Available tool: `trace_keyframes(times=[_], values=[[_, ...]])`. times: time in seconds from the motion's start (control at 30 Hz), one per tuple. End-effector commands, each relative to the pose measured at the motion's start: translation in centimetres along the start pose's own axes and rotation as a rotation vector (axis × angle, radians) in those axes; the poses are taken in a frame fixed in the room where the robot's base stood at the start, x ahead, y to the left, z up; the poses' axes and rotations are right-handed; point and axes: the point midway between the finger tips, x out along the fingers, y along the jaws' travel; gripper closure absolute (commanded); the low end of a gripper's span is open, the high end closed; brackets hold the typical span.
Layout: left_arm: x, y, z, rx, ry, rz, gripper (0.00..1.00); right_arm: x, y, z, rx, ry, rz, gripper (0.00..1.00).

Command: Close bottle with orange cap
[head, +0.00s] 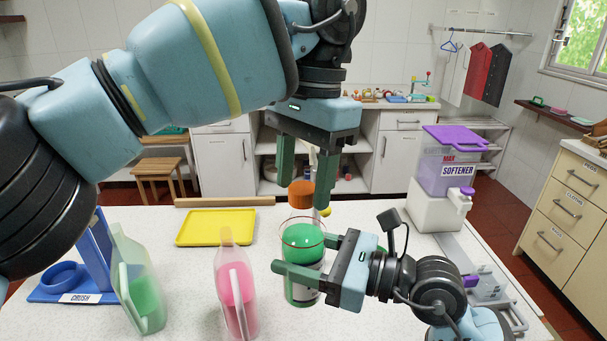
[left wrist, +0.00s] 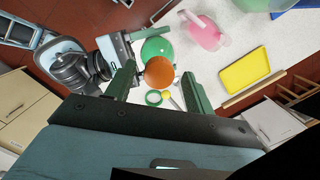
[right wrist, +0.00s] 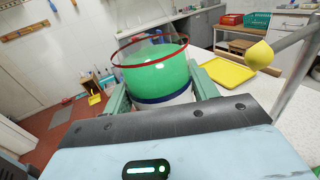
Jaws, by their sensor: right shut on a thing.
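The bottle (head: 304,262) stands on the table, with green liquid and a red ring near its top. It also shows in the right wrist view (right wrist: 155,75). My right gripper (head: 302,253) is shut around its body from the right. The orange cap (head: 301,196) appears above the green liquid in the head view; I cannot tell whether it is seated on the bottle. My left gripper (head: 304,182) points down from above, fingers spread. In the left wrist view the orange cap (left wrist: 159,72) shows between its fingertips, with gaps on both sides.
A pink-filled jug (head: 237,295) and a green-filled jug (head: 140,290) stand to the left. A yellow tray (head: 216,228) lies behind them. The purple-lidded softener dispenser (head: 447,165) is at the back right. A small yellow ball (right wrist: 260,55) is close beyond the bottle.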

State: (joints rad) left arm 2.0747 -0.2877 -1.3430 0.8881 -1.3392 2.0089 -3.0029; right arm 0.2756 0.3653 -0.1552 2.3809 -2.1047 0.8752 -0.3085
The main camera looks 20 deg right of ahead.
Motion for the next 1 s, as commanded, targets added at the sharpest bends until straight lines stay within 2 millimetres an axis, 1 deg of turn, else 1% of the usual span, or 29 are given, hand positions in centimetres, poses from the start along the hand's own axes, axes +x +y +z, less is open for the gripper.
trace_keyframes(times=[0.07,0.1,0.27,0.3,0.8,1.0], values=[[-0.02,0.05,0.00,0.001,0.000,0.000,0.46,-0.02,-0.01,0.17,-0.002,-0.004,-0.001,1.00],[-0.01,0.06,0.00,0.001,0.000,0.000,0.44,-0.02,-0.01,0.17,-0.002,-0.004,-0.001,1.00],[0.00,0.08,0.00,0.001,-0.001,0.000,0.23,-0.02,-0.02,0.18,-0.002,-0.004,-0.001,1.00],[0.00,0.08,0.00,0.001,-0.001,0.000,0.21,-0.02,-0.02,0.18,-0.002,-0.004,-0.001,1.00],[0.01,0.08,-0.01,-0.003,-0.001,0.001,0.21,-0.02,-0.03,0.19,-0.002,-0.005,-0.001,1.00],[0.01,0.06,0.00,-0.087,0.000,0.013,0.21,-0.02,-0.03,0.19,-0.002,-0.005,-0.001,1.00]])
